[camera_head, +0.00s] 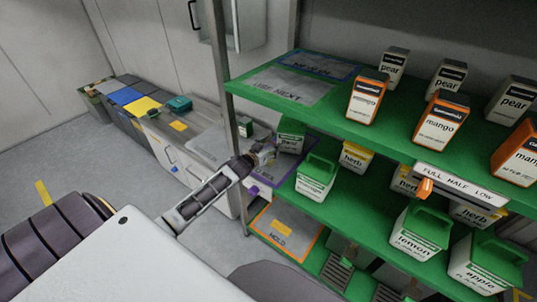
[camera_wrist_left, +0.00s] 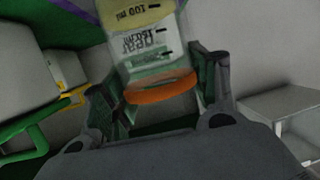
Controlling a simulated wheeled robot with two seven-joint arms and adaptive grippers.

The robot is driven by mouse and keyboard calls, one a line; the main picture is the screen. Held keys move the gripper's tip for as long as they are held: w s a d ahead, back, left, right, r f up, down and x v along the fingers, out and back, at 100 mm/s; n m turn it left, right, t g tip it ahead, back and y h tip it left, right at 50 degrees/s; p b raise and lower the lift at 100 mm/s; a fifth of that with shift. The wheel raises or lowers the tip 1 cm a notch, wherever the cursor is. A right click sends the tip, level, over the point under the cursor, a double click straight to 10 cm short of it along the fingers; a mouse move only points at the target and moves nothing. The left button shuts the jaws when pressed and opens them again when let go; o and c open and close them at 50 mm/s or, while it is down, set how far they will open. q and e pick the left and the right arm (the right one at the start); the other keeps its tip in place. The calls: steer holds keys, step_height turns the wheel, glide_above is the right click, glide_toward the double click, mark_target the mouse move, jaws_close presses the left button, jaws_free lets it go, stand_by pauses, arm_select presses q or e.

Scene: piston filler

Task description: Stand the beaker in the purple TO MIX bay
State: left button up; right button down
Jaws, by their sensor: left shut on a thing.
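My left gripper (camera_head: 264,155) reaches in from the left to the left end of the middle green shelf, by the purple-edged bay (camera_head: 262,188). In the left wrist view my left gripper (camera_wrist_left: 160,92) is shut on a clear beaker (camera_wrist_left: 150,60) with volume marks and an orange band, one finger on each side. The beaker's printing appears upside down there. In the head view I cannot make out the beaker at the gripper. Whether it touches the shelf cannot be told. My right gripper is not in view.
The upper shelf (camera_head: 330,115) overhangs the bay. An orange-edged HOLD bay (camera_head: 284,232) lies below. A counter (camera_head: 205,145) stands behind left.

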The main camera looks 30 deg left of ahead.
arm_select(q)
steer(key=shift+f, duration=1.85)
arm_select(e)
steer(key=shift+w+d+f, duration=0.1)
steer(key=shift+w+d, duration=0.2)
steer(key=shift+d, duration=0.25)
